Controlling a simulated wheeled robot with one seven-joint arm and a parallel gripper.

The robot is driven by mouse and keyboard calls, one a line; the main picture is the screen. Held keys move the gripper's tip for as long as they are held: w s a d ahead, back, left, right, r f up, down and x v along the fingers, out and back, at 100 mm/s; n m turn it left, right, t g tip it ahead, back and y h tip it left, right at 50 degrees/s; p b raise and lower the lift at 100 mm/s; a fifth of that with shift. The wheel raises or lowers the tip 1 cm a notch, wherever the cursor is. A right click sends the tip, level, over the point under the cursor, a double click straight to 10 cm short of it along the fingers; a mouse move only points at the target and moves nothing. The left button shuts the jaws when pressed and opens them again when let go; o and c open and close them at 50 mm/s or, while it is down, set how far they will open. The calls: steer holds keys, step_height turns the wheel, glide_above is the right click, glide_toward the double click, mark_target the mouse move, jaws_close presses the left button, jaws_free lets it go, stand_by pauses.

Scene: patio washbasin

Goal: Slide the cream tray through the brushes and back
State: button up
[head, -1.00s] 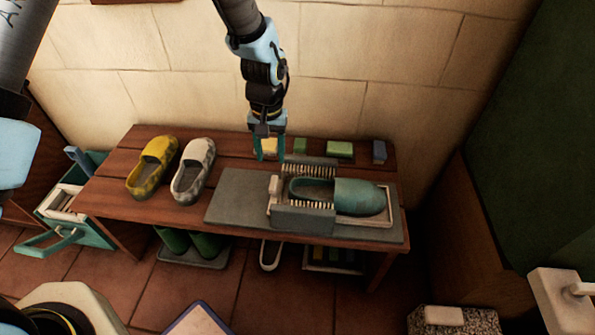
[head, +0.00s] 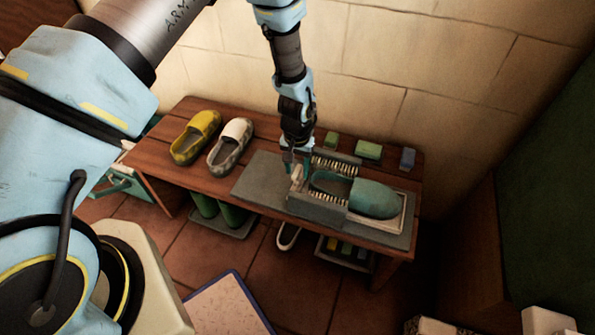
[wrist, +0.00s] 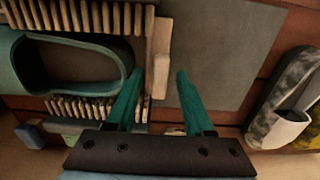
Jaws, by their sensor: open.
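The cream tray (head: 402,215) lies on the grey mat (head: 258,177) on the bench, between two bristle brushes. It carries a teal clog (head: 374,198), toe to the right. The far brush (head: 337,163) and the near brush (head: 317,209) flank the clog's heel end. The tray's upright cream handle (head: 297,178) is at its left end; it also shows in the wrist view (wrist: 161,52). My gripper (wrist: 160,74) is open, its teal fingertips either side of the handle's line. Whether they overlap the handle in height is unclear.
A yellow clog (head: 195,137) and a grey-white clog (head: 231,145) stand on the bench at left. Small green blocks (head: 368,150) and a blue-grey block (head: 407,158) sit along the back edge. The mat left of the handle is clear.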

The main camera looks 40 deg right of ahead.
steer(key=shift+f, duration=0.8)
steer(key=shift+c, duration=0.3)
jaws_close()
stand_by(0.6)
